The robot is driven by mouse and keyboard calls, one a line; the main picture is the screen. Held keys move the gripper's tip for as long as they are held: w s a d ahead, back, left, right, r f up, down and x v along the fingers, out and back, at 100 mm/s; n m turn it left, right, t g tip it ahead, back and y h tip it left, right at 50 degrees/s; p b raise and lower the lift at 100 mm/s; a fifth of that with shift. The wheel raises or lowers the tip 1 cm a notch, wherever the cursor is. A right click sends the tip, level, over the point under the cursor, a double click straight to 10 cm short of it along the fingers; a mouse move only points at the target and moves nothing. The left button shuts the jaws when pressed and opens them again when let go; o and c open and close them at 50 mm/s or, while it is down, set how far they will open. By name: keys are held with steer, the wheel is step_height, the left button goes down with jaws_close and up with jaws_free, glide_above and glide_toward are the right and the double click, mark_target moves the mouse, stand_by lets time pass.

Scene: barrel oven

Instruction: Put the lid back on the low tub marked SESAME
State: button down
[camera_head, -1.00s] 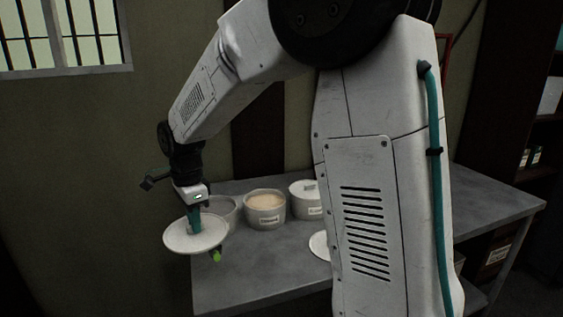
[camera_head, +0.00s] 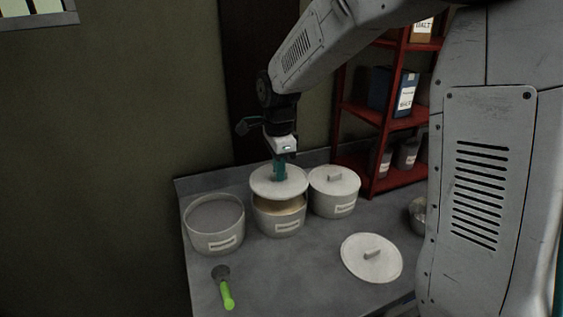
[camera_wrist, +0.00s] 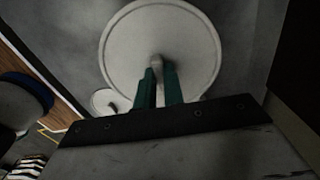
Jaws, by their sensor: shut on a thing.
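My gripper (camera_head: 279,178) is shut on the knob of a round pale lid (camera_head: 297,185). The wrist view also shows the lid (camera_wrist: 125,45), with its knob between my teal fingers (camera_wrist: 157,70). The lid hangs roughly level over the middle low tub (camera_head: 278,226), with a gap showing between it and the front rim. Pale tan contents show through that gap. The tub has a white label on its front, too small to read here, so I cannot confirm SESAME.
An open tub (camera_head: 214,232) with grey contents stands left, and a lidded tub (camera_head: 334,203) stands close on the right. A loose lid (camera_head: 385,262) and a green-handled scoop (camera_head: 227,293) lie on the grey table (camera_head: 290,275). A red shelf (camera_head: 385,112) stands behind right.

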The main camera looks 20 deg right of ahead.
mark_target(279, 184)
steer(key=shift+f, duration=2.25)
steer(key=shift+f, duration=0.15)
stand_by(0.4)
steer(key=c, duration=0.9)
jaws_free()
steer(key=shift+c, duration=0.2)
steer(key=shift+r, duration=3.5)
steer(key=shift+c, duration=0.4)
